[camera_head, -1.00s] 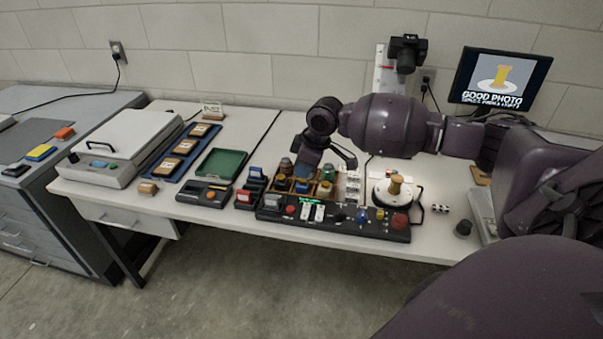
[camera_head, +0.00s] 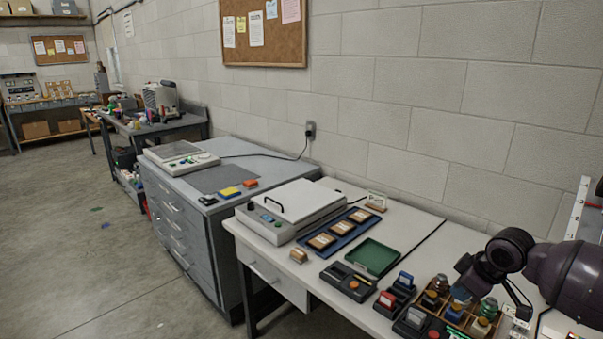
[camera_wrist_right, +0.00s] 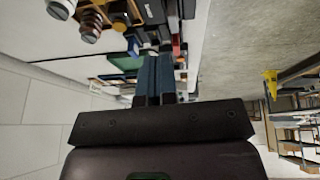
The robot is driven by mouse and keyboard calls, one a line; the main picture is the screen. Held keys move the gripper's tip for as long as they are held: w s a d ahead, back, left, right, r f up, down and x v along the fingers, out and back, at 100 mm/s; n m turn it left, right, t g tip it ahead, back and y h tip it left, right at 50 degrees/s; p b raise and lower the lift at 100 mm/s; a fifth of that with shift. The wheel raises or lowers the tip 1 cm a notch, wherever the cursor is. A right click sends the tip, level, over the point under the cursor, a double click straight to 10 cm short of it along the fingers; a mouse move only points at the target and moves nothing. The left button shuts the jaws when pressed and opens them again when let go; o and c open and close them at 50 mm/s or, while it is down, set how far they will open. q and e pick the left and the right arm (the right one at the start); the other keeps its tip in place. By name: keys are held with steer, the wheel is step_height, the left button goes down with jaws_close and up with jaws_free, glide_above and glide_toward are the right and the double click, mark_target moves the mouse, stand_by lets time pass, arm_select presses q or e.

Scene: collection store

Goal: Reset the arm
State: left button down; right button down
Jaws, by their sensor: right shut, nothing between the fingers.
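My right arm comes in from the right edge of the head view. Its dark purple gripper (camera_head: 462,292) points down over the compartment tray (camera_head: 455,313) of small bottles. Its blue fingers are shut with nothing between them, and they also show closed together in the right wrist view (camera_wrist_right: 154,60). In the head view the fingertips overlap the bottles, so I cannot tell the gap between them. My left gripper is not in view.
Stamps (camera_head: 386,299), an orange-and-black device (camera_head: 347,281), a green tray (camera_head: 372,257), a blue tray (camera_head: 322,241) and a lidded machine (camera_head: 291,209) stand on the white table. A grey drawer cabinet (camera_head: 180,232) adjoins it. The floor (camera_head: 90,260) at left is mostly clear.

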steer(key=w+a+r+n+t, duration=0.1)
steer(key=w+a+r+t, duration=0.1)
steer(key=w+a+t, duration=0.25)
steer(key=s+a+f+t+y, duration=0.2)
steer(key=s+a+f+t, duration=0.25)
steer(key=a, duration=0.35)
steer(key=s+f+m+h, duration=0.1)
steer(key=s+f+m, duration=0.1)
steer(key=s+f, duration=0.4)
steer(key=s+f+m+g+h, duration=0.1)
steer(key=s+f+m, duration=0.2)
steer(key=s, duration=1)
steer(key=s+f+m+h, duration=0.2)
steer(key=s+f, duration=0.6)
steer(key=s, duration=0.1)
steer(key=shift+s+d+f+m+g, duration=0.15)
steer(key=shift+d+f+m+g, duration=0.05)
steer(key=shift+f+m+g, duration=0.2)
